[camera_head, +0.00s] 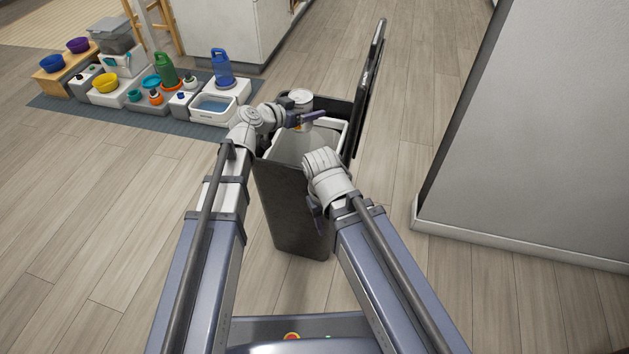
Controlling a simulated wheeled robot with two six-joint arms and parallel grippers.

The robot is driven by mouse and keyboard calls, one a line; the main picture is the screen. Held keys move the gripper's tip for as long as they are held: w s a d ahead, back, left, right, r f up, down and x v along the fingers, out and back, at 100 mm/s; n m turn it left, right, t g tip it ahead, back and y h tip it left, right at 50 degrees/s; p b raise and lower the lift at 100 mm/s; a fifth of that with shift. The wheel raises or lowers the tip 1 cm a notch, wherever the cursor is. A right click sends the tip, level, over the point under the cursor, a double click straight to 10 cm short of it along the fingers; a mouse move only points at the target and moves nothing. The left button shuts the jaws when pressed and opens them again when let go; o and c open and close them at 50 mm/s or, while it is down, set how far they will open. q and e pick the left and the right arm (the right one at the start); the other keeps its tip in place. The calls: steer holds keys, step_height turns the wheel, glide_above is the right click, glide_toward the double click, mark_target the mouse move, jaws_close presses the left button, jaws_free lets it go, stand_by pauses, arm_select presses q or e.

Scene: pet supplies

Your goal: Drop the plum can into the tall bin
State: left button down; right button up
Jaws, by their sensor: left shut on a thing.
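The tall bin (287,205) is dark and stands on the floor between my two arms. Its lid (369,88) is open, raised upright at the right, and a pale liner (328,146) shows inside. My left gripper (306,119) is over the far part of the bin's opening, shut on a can (300,97) with a pale metal top. I take this as the plum can; little of its side shows, so its colour is hard to tell. My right gripper (318,211) is mostly hidden by its own wrist, near the bin's right side, and its fingers are not clear.
At the upper left, bowls, bottles and white boxes stand in a group on a dark mat (60,104). A white cabinet (222,30) stands behind. A large grey block (545,130) fills the right side. Wooden floor is clear at the left and between bin and block.

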mark_target(307, 95)
arm_select(q)
step_height(307, 95, down, 6)
steer(key=b, duration=0.5)
steer(key=shift+r, duration=0.2)
jaws_free()
step_height(307, 95, up, 10)
steer(key=p, duration=1)
